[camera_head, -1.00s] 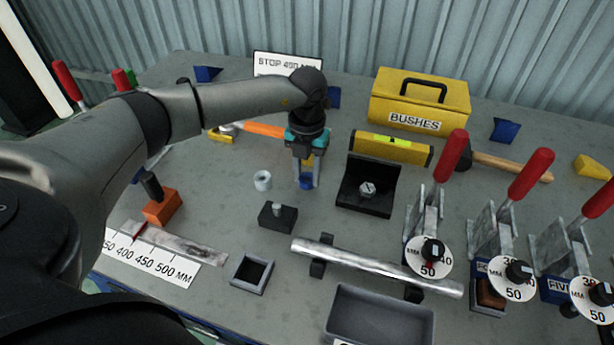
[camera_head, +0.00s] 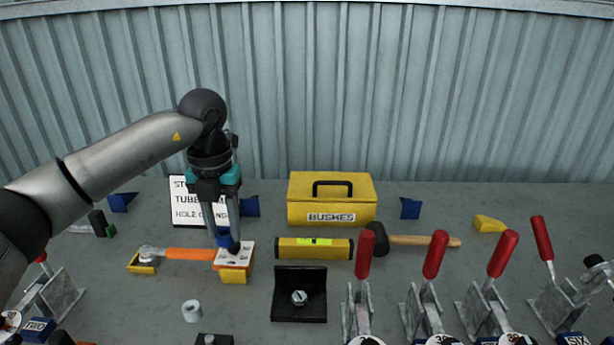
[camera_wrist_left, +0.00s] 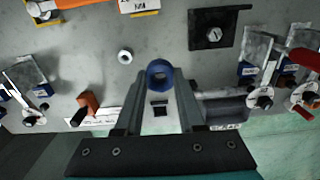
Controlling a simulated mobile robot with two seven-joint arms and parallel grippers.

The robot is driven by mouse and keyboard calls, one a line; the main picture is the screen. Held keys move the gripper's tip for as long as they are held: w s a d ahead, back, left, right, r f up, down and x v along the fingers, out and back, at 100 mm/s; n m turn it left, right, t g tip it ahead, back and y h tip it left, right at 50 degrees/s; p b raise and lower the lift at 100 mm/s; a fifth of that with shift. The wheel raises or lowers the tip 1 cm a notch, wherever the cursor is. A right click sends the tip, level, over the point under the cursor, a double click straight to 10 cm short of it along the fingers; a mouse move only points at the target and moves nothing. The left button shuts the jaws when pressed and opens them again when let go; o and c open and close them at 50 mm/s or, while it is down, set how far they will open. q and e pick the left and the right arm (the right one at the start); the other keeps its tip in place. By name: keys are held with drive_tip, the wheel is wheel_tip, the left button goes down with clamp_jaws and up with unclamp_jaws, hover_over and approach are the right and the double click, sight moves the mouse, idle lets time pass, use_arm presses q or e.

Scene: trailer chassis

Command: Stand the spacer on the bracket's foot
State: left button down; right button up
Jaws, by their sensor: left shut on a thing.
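My left gripper (camera_head: 226,243) is shut on a blue ring-shaped spacer (camera_wrist_left: 159,73). The ring shows clearly between the fingertips in the wrist view, with its hole facing the camera. In the head view the blue spacer (camera_head: 222,238) is partly covered by the fingers, held to the left of the black bracket. The bracket (camera_head: 299,281) stands on the table with an upright back plate and a flat foot (camera_head: 299,314). A hex bolt head (camera_head: 299,297) shows at it. The bracket also shows at the upper right of the wrist view (camera_wrist_left: 231,22). My right gripper is not in view.
A pale grey ring (camera_head: 191,311) stands on the table left of the bracket. A yellow spirit level (camera_head: 314,248) and a yellow BUSHES box (camera_head: 331,200) are behind the bracket. Red-handled clamps (camera_head: 366,270) stand to its right.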

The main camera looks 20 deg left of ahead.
use_arm(q)
drive_tip(key=s+d+f+n, duration=0.1)
drive_tip(key=s+d+n, duration=0.5)
drive_tip(key=n, duration=1)
drive_tip(key=s+d+f+n, duration=0.1)
drive_tip(key=s+d+n, duration=0.4)
drive_tip(key=n, duration=1.2)
drive_tip(key=shift+s+d+n, duration=0.3)
drive_tip(key=shift+s+d, duration=0.05)
drive_tip(key=shift+d, duration=0.35)
drive_tip(key=shift+a+r, duration=0.1)
